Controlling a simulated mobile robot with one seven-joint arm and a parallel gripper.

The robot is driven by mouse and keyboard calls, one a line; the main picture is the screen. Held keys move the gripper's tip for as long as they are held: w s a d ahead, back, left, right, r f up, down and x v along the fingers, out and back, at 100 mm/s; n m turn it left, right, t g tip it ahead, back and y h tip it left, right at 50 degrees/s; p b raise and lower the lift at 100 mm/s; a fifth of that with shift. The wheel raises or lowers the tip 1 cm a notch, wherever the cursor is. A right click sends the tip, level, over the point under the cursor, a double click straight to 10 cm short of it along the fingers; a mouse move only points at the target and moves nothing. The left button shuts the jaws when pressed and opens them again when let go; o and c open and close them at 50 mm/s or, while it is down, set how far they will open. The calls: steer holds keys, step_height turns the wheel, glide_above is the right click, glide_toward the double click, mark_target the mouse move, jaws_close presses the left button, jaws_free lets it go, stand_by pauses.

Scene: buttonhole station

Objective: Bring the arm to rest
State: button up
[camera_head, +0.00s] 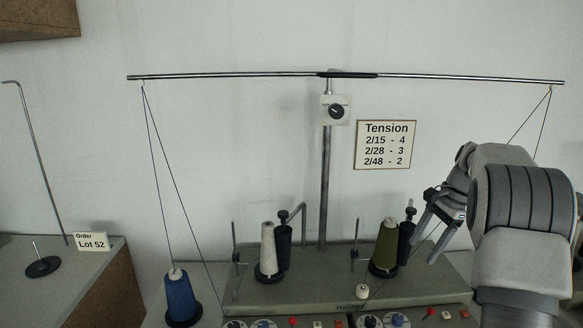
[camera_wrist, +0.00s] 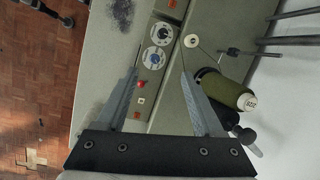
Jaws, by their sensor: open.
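My gripper (camera_head: 432,222) is at the right of the head view, raised in front of the machine and just right of the green cone. Its two fingers are spread apart. In the wrist view my gripper (camera_wrist: 160,75) shows both fingers apart with nothing between them. The machine top (camera_head: 337,290) and its dials (camera_wrist: 158,36) lie beyond the fingertips. My arm hides the right end of the machine in the head view.
A green cone (camera_head: 384,247), a white cone (camera_head: 268,248) and a blue cone (camera_head: 181,297) stand on pegs. Threads hang from an overhead bar (camera_head: 230,75) on a post (camera_head: 325,170). A tension card (camera_head: 386,145) is on the wall. A side cabinet (camera_head: 60,285) stands left.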

steer(key=s+a+r+n+t+h, duration=0.2)
steer(key=s+a+r+n, duration=0.4)
steer(key=s+a+r, duration=0.6)
steer(key=s+a+f+n+t, duration=0.1)
steer(key=s+a+n, duration=0.1)
steer(key=s, duration=0.4)
steer(key=s+a+f+n+t+h, duration=0.1)
steer(key=s+a+f+n, duration=0.1)
steer(key=s, duration=0.5)
steer(key=s+a+f+n+t, duration=0.1)
steer(key=s+a+f+n, duration=0.1)
steer(key=s+n, duration=0.2)
steer(key=shift+s+a+f+n, duration=0.25)
steer(key=shift+s+a+n, duration=0.05)
steer(key=shift+s, duration=0.9)
steer(key=shift+a, duration=0.15)
